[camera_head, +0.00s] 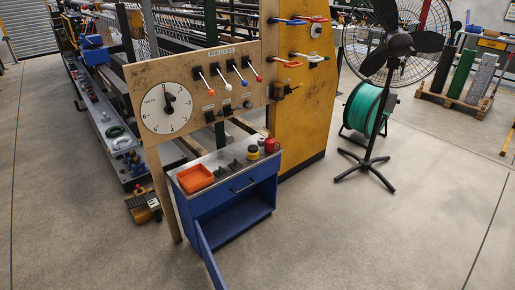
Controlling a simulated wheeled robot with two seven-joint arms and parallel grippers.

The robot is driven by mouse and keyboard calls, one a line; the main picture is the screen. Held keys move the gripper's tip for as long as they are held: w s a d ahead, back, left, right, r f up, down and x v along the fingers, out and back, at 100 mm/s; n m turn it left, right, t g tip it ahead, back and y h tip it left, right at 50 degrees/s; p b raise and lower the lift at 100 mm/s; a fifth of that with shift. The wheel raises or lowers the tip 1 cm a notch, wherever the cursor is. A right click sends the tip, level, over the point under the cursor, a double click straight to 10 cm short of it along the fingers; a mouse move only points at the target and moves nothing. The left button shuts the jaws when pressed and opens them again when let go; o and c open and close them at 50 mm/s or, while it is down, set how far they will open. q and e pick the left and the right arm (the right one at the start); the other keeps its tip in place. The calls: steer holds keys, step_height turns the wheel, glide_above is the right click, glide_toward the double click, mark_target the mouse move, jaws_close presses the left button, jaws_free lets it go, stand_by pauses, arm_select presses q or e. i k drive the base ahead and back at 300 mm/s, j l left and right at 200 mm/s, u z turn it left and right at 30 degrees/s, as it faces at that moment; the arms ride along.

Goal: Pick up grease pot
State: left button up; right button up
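A blue workbench cabinet (232,190) with a grey metal top stands below the dial panel. At the right end of its top is a small yellow and dark pot (253,153), with a small red container (271,146) close to its right. I cannot tell for certain which of these is the grease pot. Neither of my grippers is in view.
An orange tray (195,179) sits at the left of the cabinet top, with small dark parts (234,165) beside it. The cabinet door (208,256) hangs open toward the front. A fan (369,165) stands at right. Floor in front is clear.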

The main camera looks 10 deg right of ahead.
mark_target(253, 152)
steer(key=i+l, duration=0.15)
steer(key=l, duration=0.15)
steer(key=i+l, duration=0.2)
steer(key=l, duration=0.15)
steer(key=i+l+u, duration=0.1)
steer(key=l, duration=0.2)
steer(key=i+l, duration=0.2)
steer(key=l, duration=0.15)
steer(key=i+l+u, duration=0.1)
steer(key=l, duration=0.2)
steer(key=i+l, duration=0.2)
steer(key=l, duration=0.15)
